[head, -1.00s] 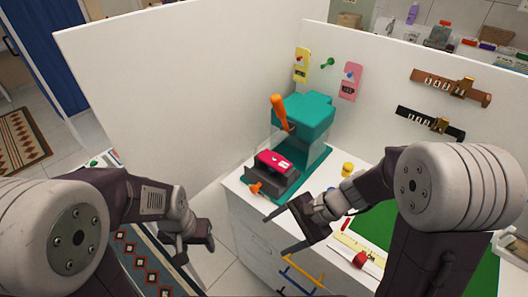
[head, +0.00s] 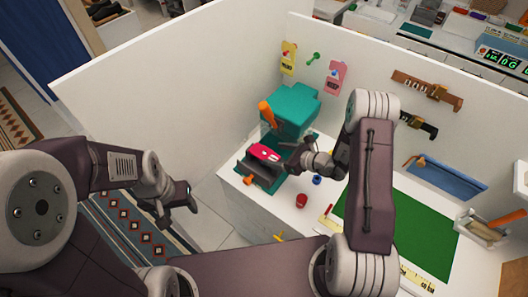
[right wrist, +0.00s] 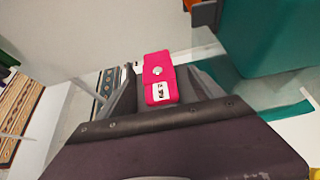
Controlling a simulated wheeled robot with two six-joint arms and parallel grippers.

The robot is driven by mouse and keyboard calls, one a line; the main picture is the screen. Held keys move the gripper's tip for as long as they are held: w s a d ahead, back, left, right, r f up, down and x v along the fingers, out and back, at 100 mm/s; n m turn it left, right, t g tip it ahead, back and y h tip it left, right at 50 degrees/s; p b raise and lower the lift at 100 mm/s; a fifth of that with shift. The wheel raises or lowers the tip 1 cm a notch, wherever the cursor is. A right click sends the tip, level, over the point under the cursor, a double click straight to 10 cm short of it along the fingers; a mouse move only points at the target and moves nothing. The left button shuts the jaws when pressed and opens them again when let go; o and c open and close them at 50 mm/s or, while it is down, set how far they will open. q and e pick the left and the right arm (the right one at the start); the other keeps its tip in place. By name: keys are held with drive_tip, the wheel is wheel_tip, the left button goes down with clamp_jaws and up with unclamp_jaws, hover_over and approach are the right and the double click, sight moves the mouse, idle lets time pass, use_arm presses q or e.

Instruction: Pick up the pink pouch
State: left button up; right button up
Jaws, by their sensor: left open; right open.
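The pink pouch (head: 263,152), with a round snap and a small white label, lies on a dark grey block in front of a teal press. It also shows in the right wrist view (right wrist: 158,72), upper middle, just past the dark gripper body. My right gripper (head: 286,158) is open close to the pouch's right side, with its jaws towards it. In the right wrist view the pouch appears between the dark finger shapes; I cannot tell whether they touch it. My left gripper (head: 179,204) is open and empty, low at the left, away from the cabinet top.
The teal press (head: 291,110) with an orange handle stands right behind the pouch. A red knob-like object (head: 301,200) and a blue one (head: 316,180) stand on the white top. A green mat (head: 400,225) lies at right. White panels rise behind.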

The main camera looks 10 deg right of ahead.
sight(265, 153)
drive_tip(key=shift+a, duration=0.2)
drive_tip(key=p+x, duration=0.2)
drive_tip(key=x, duration=0.2)
drive_tip(key=shift+s, duration=0.2)
drive_tip(key=shift+w+a+f, duration=0.2)
drive_tip(key=shift+w+f, duration=0.1)
drive_tip(key=shift+w, duration=0.05)
drive_tip(key=shift+s+d+r, duration=0.1)
drive_tip(key=shift+s, duration=0.05)
drive_tip(key=c, duration=1.5)
drive_tip(key=shift+o, duration=0.2)
wheel_tip(265, 153, up, 4)
drive_tip(key=shift+b, duration=0.75)
drive_tip(key=b+v, duration=0.2)
drive_tip(key=v, duration=1.1)
drive_tip(key=shift+w+d+r, duration=0.3)
drive_tip(key=shift+d, duration=0.05)
